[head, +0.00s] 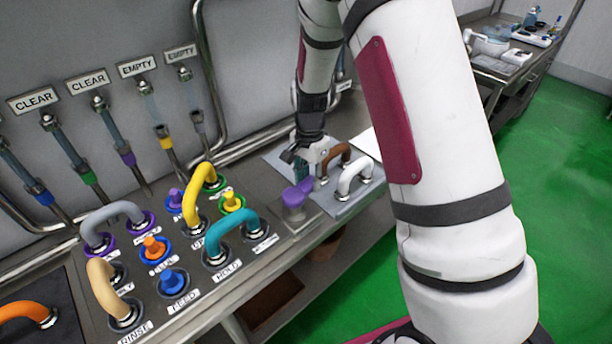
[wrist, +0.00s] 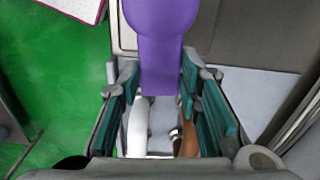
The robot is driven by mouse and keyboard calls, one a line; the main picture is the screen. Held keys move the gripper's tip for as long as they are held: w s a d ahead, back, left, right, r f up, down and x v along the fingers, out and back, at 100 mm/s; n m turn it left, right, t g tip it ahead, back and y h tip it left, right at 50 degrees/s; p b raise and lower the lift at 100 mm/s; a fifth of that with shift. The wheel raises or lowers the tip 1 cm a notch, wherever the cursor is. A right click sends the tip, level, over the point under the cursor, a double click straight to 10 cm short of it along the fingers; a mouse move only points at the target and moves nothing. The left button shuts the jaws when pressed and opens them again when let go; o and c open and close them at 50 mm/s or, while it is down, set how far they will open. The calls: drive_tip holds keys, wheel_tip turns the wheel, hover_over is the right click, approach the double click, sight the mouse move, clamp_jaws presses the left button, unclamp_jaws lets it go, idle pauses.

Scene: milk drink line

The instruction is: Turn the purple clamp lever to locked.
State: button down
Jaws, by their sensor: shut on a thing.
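The purple clamp lever (head: 293,197) stands at the right end of the steel counter in the head view, with a wide round end. In the wrist view the purple lever (wrist: 162,40) runs down from the top between the teal finger pads. My gripper (head: 300,170) reaches down at the lever from above and behind. In the wrist view my gripper (wrist: 160,80) is shut on the lever's narrower part. The lever's pivot and any lock marking are hidden.
A brown handle (head: 345,150) and a white handle (head: 368,166) stand close to the right of my gripper. A teal handle (head: 232,222), yellow handle (head: 188,205) and several knobs crowd the panel to the left. Green floor (head: 560,170) lies open at right.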

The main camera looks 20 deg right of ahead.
sight(311, 183)
drive_tip(key=shift+s+m, duration=0.25)
drive_tip(key=shift+m, duration=0.25)
drive_tip(key=shift+d, duration=0.1)
drive_tip(key=c, duration=1.2)
unclamp_jaws()
drive_tip(key=shift+s, duration=0.1)
drive_tip(key=shift+o, duration=0.2)
wheel_tip(311, 183, up, 12)
